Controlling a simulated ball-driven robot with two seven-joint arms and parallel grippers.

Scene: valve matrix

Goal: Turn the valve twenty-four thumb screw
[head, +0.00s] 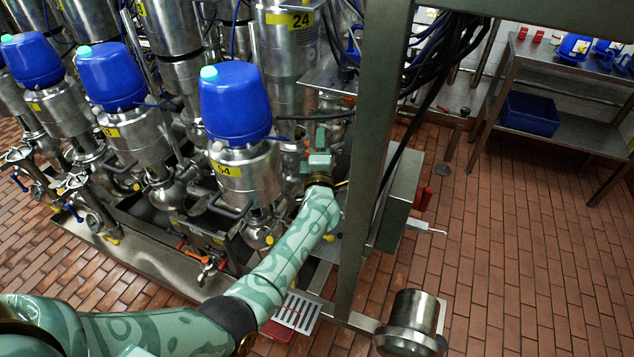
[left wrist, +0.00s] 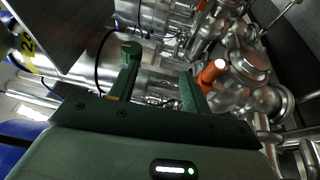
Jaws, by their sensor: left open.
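Valve twenty-four (head: 281,62) is a tall silver cylinder with a yellow label (head: 301,20) reading 24, at the top middle of the head view. An orange cylinder with a pale tip (left wrist: 211,72) shows just beside the right finger. I cannot tell whether it is the thumb screw. A yellow number label (left wrist: 27,46) shows at the left.
A steel table (head: 560,132) with a blue bin stands at the far right. The tiled floor there is mostly clear.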

